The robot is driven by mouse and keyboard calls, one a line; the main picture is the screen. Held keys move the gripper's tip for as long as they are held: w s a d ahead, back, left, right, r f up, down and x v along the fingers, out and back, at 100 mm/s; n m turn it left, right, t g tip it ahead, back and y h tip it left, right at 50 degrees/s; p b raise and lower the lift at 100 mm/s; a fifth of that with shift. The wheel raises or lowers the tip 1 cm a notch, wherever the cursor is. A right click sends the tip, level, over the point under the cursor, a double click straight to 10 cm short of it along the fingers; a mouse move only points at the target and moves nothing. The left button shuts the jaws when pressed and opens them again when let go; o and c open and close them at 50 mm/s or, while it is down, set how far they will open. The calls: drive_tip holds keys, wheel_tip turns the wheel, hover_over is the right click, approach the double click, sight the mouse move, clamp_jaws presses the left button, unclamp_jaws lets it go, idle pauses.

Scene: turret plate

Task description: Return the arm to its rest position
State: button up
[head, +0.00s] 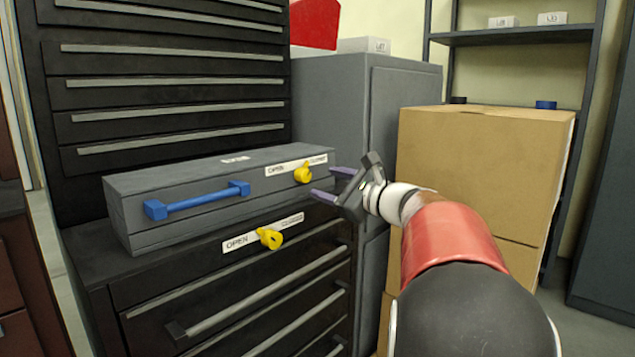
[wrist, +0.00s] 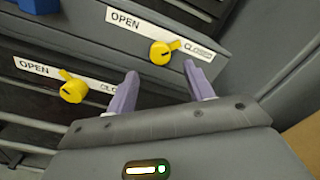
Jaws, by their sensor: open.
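My gripper (head: 327,184) is open and empty at the right end of a grey box with a blue handle. Its purple fingers also show in the wrist view (wrist: 158,88), apart from each other with nothing between them. The upper yellow knob (head: 303,173) on the box is just left of the fingers, beside an OPEN/CLOSED label. It also shows in the wrist view (wrist: 160,52), beyond the fingertips. A lower yellow knob (head: 269,238) is on the black cabinet's front, and shows left of the fingers in the wrist view (wrist: 73,91). I cannot tell whether a finger touches a knob.
The grey box (head: 170,208) lies on a black drawer cabinet (head: 135,292). A tall drawer stack (head: 170,90) stands behind it. A grey cabinet (head: 340,100) is behind my gripper. Cardboard boxes (head: 480,160) stand close to the right of my wrist. Shelves (head: 515,36) are behind.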

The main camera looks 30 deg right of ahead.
drive_tip(key=shift+v, duration=1)
drive_tip(key=s+a+f+n+g+p, duration=0.1)
drive_tip(key=s+a+f+n+g, duration=0.4)
drive_tip(key=a, duration=0.5)
drive_tip(key=s+a+f+n+g+p, duration=0.1)
drive_tip(key=s+a+f+n+g, duration=0.2)
drive_tip(key=s+a+n, duration=0.45)
drive_tip(key=s+a+f+n+g+h+p, duration=0.1)
drive_tip(key=s+f+n+h, duration=0.2)
drive_tip(key=s+f+n, duration=0.2)
drive_tip(key=s+a+f+n+g+h+p, duration=0.1)
drive_tip(key=s+a+f+n+g+h, duration=0.1)
drive_tip(key=s+f+n, duration=0.4)
drive_tip(key=s+n+h, duration=0.1)
drive_tip(key=s, duration=0.2)
drive_tip(key=shift+s+a+n+g, duration=0.25)
drive_tip(key=shift+s+n+g, duration=0.05)
drive_tip(key=shift+s+n, duration=0.1)
